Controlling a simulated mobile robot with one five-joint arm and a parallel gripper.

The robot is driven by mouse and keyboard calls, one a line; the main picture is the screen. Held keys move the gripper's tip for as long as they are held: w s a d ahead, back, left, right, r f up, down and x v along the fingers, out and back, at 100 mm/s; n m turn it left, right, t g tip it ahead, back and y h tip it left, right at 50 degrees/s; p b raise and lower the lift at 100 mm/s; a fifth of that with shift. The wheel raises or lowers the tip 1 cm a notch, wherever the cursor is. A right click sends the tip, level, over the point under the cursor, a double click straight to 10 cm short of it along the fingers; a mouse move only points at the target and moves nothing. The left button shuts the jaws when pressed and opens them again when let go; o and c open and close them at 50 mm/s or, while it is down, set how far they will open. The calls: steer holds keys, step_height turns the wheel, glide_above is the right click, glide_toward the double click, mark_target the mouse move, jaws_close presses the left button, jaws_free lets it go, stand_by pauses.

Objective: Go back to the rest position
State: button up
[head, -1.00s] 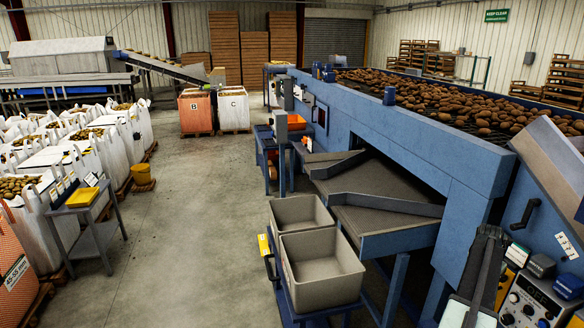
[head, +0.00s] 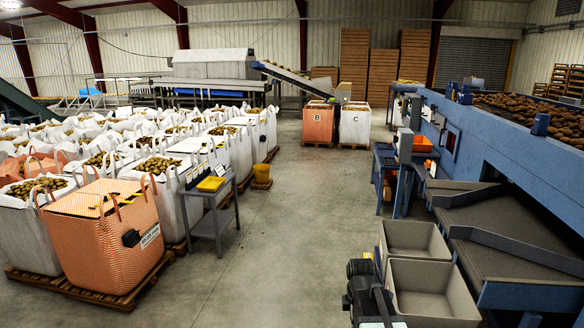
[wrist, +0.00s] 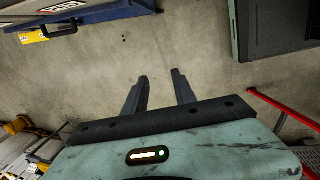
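My gripper (wrist: 160,78) shows in the wrist view with its two dark fingers apart. Nothing is between them, and bare concrete floor (wrist: 200,40) lies beyond the tips. In the head view part of my dark arm shows at the bottom, in front of the grey bins; the fingers cannot be made out there.
Two grey bins (head: 432,290) stand at lower right beside the blue grader (head: 500,140). A small grey table with a yellow tray (head: 211,184) stands left, by an orange bulk bag (head: 100,240) and several white bags. The central concrete aisle (head: 290,230) is clear.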

steer(key=s+a+m+g, duration=0.1)
steer(key=s+a+m, duration=0.4)
steer(key=s+m, duration=0.5)
steer(key=m, duration=0.7)
steer(key=shift+f+g+y, duration=0.25)
steer(key=shift+g+y, duration=0.15)
